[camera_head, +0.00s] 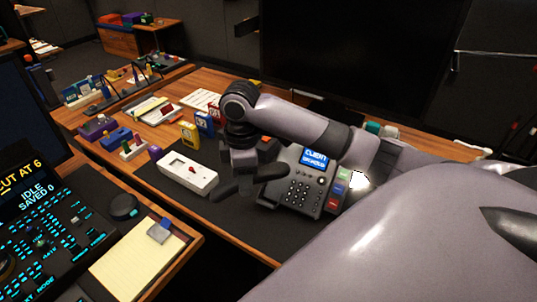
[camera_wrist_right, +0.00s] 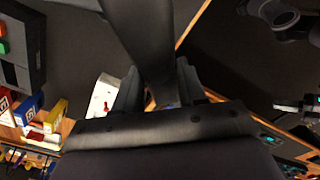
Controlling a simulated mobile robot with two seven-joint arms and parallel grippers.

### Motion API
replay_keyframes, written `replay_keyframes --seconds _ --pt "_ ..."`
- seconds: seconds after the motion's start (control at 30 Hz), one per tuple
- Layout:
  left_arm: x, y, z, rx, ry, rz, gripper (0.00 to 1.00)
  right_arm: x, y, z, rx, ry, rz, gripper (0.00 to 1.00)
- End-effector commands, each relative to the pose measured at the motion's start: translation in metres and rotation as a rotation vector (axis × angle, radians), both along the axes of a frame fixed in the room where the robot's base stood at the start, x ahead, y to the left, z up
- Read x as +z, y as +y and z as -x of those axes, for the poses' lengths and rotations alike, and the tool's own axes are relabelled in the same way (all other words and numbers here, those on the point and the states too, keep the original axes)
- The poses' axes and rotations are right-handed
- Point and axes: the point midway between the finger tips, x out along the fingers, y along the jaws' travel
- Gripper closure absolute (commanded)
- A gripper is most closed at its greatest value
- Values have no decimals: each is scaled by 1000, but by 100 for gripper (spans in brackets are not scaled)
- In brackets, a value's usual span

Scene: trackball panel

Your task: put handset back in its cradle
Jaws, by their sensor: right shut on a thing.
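The desk phone (camera_head: 312,190) sits on the dark desk mat, with a lit blue screen, a keypad and coloured keys. Its cradle side, at the left, is partly hidden by my right arm and the handset. My right gripper (camera_head: 240,178) points down just left of the phone. It is shut on the dark handset (camera_head: 270,172), which is held across the fingers, apart from the keypad. In the right wrist view the handset (camera_wrist_right: 140,35) runs as a dark bar from the top edge down between the fingers.
A white box (camera_head: 187,174) with a red part lies left of my right gripper. Yellow, blue and red card holders (camera_head: 188,133) stand behind it. A yellow notepad (camera_head: 135,262) and a lit console (camera_head: 50,235) are in front. Bare mat lies between the white box and the phone.

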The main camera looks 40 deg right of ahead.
Motion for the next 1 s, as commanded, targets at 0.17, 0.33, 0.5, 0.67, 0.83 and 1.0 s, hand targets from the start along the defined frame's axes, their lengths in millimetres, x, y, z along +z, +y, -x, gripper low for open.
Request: replay_keyframes --seconds 0.17,0.33,0.5,0.67,0.83,1.0 --pt "8 0 0 0 0 0 100 -2 -25 -6 286 48 101 95" --pt "14 0 0 0 0 0 100 -5 -51 -10 565 65 213 95" --pt "18 0 0 0 0 0 100 -8 -72 -12 779 58 305 95" --pt "20 0 0 0 -1 0 100 -9 -83 -13 886 45 352 95" --pt "20 0 0 0 -1 0 100 -9 -85 -13 910 41 360 95" --pt "20 0 0 0 -1 0 100 -9 -85 -14 908 41 359 95"
